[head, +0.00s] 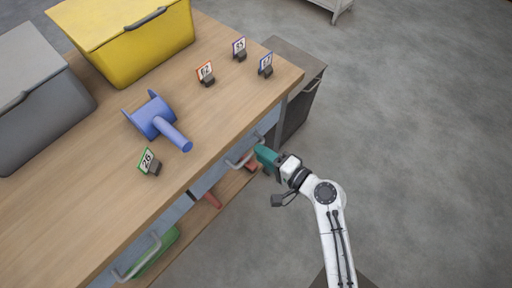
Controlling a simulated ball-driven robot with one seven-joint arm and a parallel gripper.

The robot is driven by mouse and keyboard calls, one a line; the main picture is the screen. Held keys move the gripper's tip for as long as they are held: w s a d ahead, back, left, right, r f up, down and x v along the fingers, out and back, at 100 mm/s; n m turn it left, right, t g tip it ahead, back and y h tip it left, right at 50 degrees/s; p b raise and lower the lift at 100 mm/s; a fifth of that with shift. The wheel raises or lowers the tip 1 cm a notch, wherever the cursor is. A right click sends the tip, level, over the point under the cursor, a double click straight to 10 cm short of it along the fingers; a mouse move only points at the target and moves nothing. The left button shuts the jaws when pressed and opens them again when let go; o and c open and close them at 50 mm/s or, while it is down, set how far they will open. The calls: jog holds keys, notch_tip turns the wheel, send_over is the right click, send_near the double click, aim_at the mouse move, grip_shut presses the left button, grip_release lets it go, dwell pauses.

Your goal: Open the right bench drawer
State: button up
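The right bench drawer (263,127) is a grey-blue front under the bench top near its right end. It looks closed, and the bench edge hides much of it. Its pale bar handle (236,163) sticks out from the front. My gripper (262,153), with teal fingers, is at the right end of this handle, overlapping or very close to it. I cannot tell whether the fingers touch the handle or are around it, nor whether they are open or shut.
Another drawer handle (137,260) is at lower left. The wooden bench (95,205) carries a blue scoop (158,118), a yellow bin (145,50), a grey bin (40,110) and several number cards. A grey cabinet (295,112) stands by the bench's right end. Floor at right is clear.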

jog(key=shift+x, duration=1.8)
jog(key=shift+s, duration=0.1)
jog(key=shift+c, duration=0.4)
grip_shut()
